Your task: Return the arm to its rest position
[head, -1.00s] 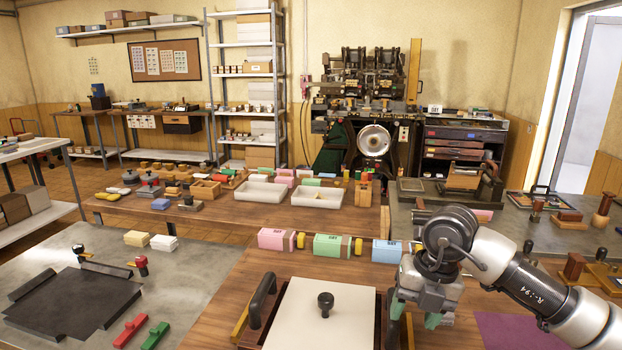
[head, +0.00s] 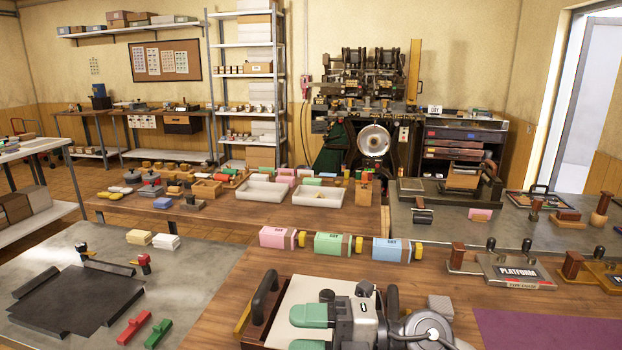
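My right gripper (head: 311,331) is at the bottom of the head view, with its arm coming in from the lower right. Its two green fingertips point left over the white board (head: 290,311) of a framed tray. A gap shows between the fingertips and nothing is seen held in it. The gripper and wrist cover much of the board. The board's dark knob (head: 326,296) shows just beyond the upper fingertip. Whether the fingers touch the board cannot be told. My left gripper is out of view.
Pink (head: 277,238), green (head: 331,244) and blue (head: 391,249) blocks stand in a row along the wooden bench's far edge. A dark handle (head: 265,294) rises left of the gripper. A purple mat (head: 540,330) lies clear at lower right.

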